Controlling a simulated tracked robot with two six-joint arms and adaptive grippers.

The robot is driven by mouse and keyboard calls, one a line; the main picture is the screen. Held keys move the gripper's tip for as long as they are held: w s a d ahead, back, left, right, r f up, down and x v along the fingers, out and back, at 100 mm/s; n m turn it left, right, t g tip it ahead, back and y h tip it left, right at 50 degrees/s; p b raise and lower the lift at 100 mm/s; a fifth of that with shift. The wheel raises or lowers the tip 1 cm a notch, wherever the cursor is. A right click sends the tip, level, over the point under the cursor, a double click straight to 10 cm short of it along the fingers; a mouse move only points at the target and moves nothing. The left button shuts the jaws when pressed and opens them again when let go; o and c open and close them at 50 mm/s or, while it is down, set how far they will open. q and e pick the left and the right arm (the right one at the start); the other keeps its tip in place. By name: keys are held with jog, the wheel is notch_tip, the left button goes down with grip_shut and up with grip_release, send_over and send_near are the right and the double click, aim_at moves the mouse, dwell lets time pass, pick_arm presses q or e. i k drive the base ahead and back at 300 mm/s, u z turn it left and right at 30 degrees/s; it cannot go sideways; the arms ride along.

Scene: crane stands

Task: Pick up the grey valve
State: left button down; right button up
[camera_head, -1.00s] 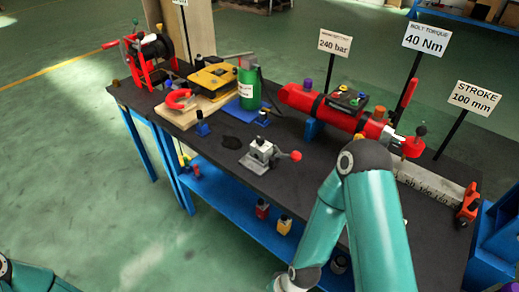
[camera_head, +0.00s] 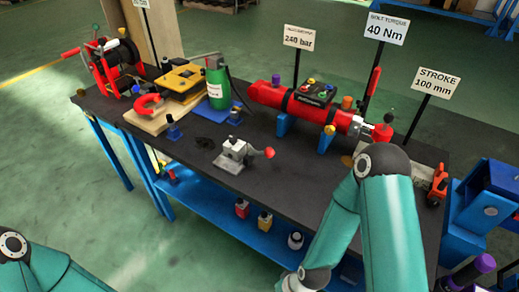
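The grey valve (camera_head: 234,156), a small blocky metal body with a red ball-ended lever pointing right, sits upright on the dark tabletop near the front edge, in the middle of the head view. Nothing is touching it. My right arm comes up from the bottom right and bends over the table's right part. Its lower end leaves the picture at the bottom, so my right gripper is out of view. Only a piece of my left arm shows at the lower left, and my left gripper is out of view.
The workbench (camera_head: 300,190) holds a red cylinder (camera_head: 310,107) behind the valve, a green bottle (camera_head: 217,85), a yellow case (camera_head: 184,77) and a red reel stand (camera_head: 105,72). Upright signs stand along the back. Small items sit on the blue lower shelf (camera_head: 210,203). The tabletop around the valve is mostly clear.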

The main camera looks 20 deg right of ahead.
aim_at(236, 152)
jog(key=u, duration=0.65)
jog(key=i, duration=0.2)
jog(key=z, duration=2.35)
jog(key=k, duration=0.35)
jog(key=u, duration=0.7)
jog(key=k, duration=0.9)
jog(key=u, duration=1.2)
jog(key=i, duration=1.8)
jog(key=z, duration=0.8)
